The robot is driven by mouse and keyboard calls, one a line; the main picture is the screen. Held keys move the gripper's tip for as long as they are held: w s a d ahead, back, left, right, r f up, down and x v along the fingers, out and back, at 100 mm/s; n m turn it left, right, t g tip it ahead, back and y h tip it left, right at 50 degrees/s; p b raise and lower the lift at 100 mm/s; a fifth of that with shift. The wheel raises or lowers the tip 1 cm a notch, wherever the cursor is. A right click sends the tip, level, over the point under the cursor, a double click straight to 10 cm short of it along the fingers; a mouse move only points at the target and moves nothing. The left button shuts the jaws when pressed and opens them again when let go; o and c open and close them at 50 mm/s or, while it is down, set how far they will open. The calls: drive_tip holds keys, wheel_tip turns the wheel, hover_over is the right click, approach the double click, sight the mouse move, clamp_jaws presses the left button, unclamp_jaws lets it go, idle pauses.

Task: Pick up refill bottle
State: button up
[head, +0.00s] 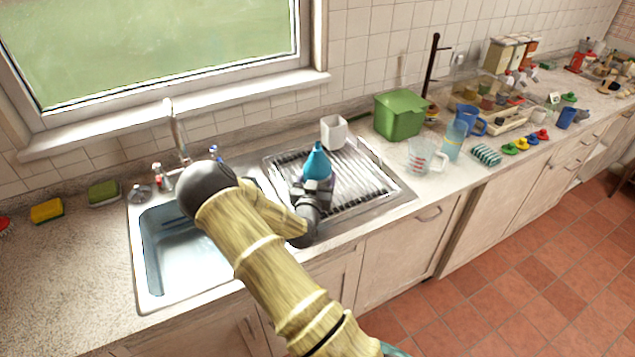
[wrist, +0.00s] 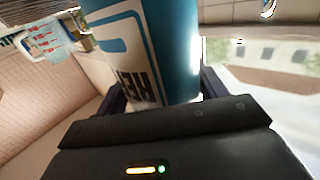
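The refill bottle (head: 317,161) is teal with a pointed top and stands roughly upright above the drainboard in the head view. In the wrist view the bottle (wrist: 178,45) is large and close, with a white label and dark lettering that is partly cut off. My gripper (head: 318,187) is at the bottle's lower part, and its fingers hide some of it. In the wrist view my gripper's dark fingers (wrist: 162,92) lie against both sides of the bottle, shut on it. Whether the bottle's base touches the rack is hidden.
The ribbed metal drainboard (head: 375,185) lies around the bottle, with a white cup (head: 333,132) behind it. The sink basin (head: 165,262) is to the left. A green bin (head: 399,115) and a clear measuring jug (head: 421,156) stand to the right.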

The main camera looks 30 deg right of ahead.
sight(317, 152)
drive_tip(key=c, duration=0.3)
drive_tip(key=shift+r, duration=0.1)
wheel_tip(317, 152, up, 10)
drive_tip(key=shift+f+b, duration=0.1)
drive_tip(key=shift+b, duration=0.85)
